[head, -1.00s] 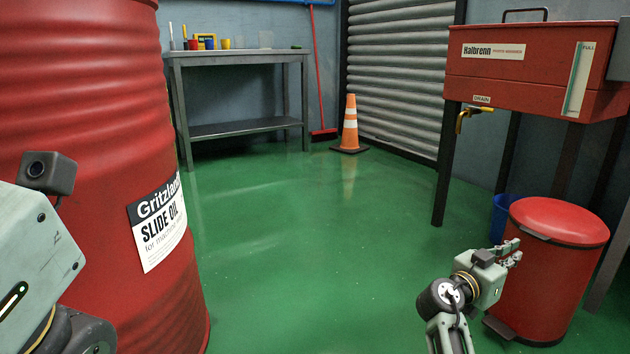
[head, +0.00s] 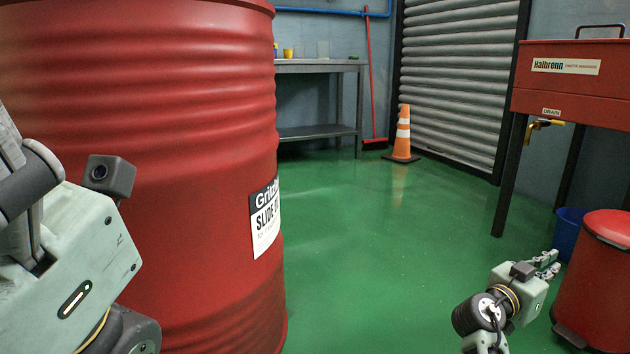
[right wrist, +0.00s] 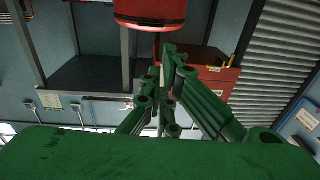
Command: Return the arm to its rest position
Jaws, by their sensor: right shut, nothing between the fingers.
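My right gripper (head: 547,262) is at the lower right of the head view, above the green floor and near the left side of the red bin. It is shut and empty. Its shut fingers (right wrist: 166,75) also show in the right wrist view, with nothing between them. My left arm enters at the left of the head view, in front of the red drum; its gripper is outside the picture.
A large red drum (head: 150,130) fills the left. A red pedal bin (head: 597,285) and a blue bucket (head: 567,232) stand at right, near the red parts washer (head: 570,90). A traffic cone (head: 403,135) and grey bench (head: 330,68) are farther back. Green floor between is clear.

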